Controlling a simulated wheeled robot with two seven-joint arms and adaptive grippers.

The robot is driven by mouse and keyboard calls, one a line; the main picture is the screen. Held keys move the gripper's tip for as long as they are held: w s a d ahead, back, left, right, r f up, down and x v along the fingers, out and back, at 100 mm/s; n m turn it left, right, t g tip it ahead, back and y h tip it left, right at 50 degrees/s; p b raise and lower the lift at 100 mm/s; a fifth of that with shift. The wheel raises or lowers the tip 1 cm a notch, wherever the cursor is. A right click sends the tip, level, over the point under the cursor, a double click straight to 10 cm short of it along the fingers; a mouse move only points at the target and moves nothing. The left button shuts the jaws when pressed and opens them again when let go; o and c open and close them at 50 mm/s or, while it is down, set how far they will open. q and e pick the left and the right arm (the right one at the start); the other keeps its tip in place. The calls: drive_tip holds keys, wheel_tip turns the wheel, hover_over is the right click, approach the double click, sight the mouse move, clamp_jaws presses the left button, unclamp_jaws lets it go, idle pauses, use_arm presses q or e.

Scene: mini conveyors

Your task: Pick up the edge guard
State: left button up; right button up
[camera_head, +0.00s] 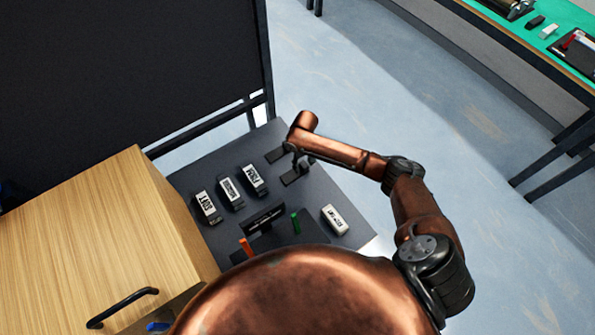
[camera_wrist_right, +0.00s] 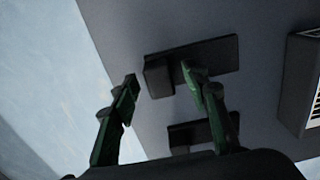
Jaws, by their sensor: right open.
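Two dark angled pieces, which look like edge guards, lie on the grey table beside my right gripper. In the head view, one dark piece (camera_head: 275,155) is at the far edge and the other (camera_head: 291,177) is just nearer. In the right wrist view, one dark piece (camera_wrist_right: 205,60) lies beneath the fingertips, and another (camera_wrist_right: 200,131) is lower, partly behind a finger. My right gripper (camera_wrist_right: 160,77) is open, with its two greenish fingers apart and nothing held. It also shows in the head view (camera_head: 300,163), pointing down.
Several labelled white-and-black blocks (camera_head: 230,192) stand in a row on the grey table (camera_head: 196,177). Another labelled block (camera_head: 335,219) is at the right. A wooden cabinet (camera_head: 90,220) stands left; a dark panel (camera_head: 120,70) rises behind.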

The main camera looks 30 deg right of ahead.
drive_tip(key=shift+f, duration=0.4)
drive_tip(key=shift+r, duration=0.1)
drive_tip(key=c, duration=0.8)
use_arm(q)
drive_tip(key=shift+w+f, duration=0.1)
drive_tip(key=shift+w, duration=0.2)
use_arm(e)
clamp_jaws()
